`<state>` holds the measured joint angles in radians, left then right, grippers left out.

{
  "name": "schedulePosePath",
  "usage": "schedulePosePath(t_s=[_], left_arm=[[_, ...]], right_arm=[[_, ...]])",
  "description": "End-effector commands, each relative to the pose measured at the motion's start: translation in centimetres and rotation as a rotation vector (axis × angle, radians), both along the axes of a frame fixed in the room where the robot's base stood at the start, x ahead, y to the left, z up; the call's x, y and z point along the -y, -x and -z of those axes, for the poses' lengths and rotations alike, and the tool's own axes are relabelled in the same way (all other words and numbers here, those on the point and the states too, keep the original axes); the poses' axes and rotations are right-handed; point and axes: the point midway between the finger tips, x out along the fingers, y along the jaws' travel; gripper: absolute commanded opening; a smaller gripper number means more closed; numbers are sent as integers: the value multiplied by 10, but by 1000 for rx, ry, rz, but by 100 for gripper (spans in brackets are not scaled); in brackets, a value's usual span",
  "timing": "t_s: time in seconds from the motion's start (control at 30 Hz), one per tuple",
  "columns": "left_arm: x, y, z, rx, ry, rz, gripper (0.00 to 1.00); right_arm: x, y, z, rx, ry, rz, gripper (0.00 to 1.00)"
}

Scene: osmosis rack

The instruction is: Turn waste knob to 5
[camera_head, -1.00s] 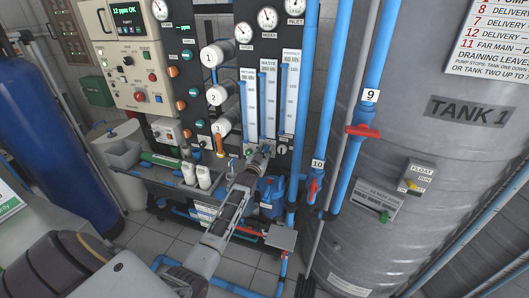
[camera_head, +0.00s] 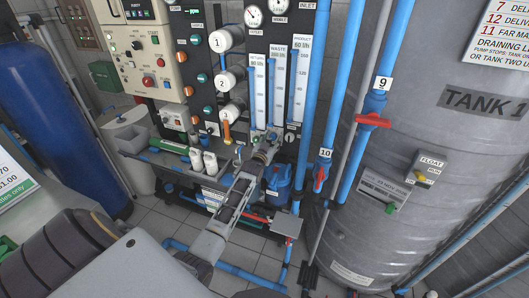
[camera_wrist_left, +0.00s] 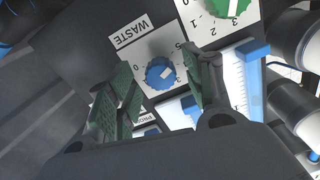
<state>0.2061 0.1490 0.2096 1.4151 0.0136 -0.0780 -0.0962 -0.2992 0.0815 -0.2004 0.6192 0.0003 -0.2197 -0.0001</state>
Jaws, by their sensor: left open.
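The waste knob (camera_wrist_left: 160,73) is a round blue knob with a white pointer mark, on a white numbered dial plate beside the WASTE label (camera_wrist_left: 130,32) in the left wrist view. My left gripper (camera_wrist_left: 163,88) is open, with one green-padded finger on each side of the knob in the picture. I cannot tell whether the fingers touch it. In the head view my left gripper (camera_head: 265,150) is at the foot of the flow-meter panel, below the waste flow tube (camera_head: 275,90), and the knob cannot be made out there. My right gripper is not in view.
A green knob (camera_wrist_left: 232,8) on its own dial sits close by at the upper right in the left wrist view. In the head view a blue pump (camera_head: 278,180) is right of my arm, white bottles (camera_head: 209,162) are left, and tank 1 (camera_head: 440,160) stands at right.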

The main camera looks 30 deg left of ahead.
Motion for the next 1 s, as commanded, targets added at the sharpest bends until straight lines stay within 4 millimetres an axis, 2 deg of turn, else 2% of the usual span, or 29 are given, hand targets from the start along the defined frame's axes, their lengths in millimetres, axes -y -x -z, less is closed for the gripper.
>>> schedulePosePath(t_s=[1.0], left_arm=[[20, 84, 1, -3, 1, -1, 51]], right_arm=[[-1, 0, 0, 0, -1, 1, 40]])
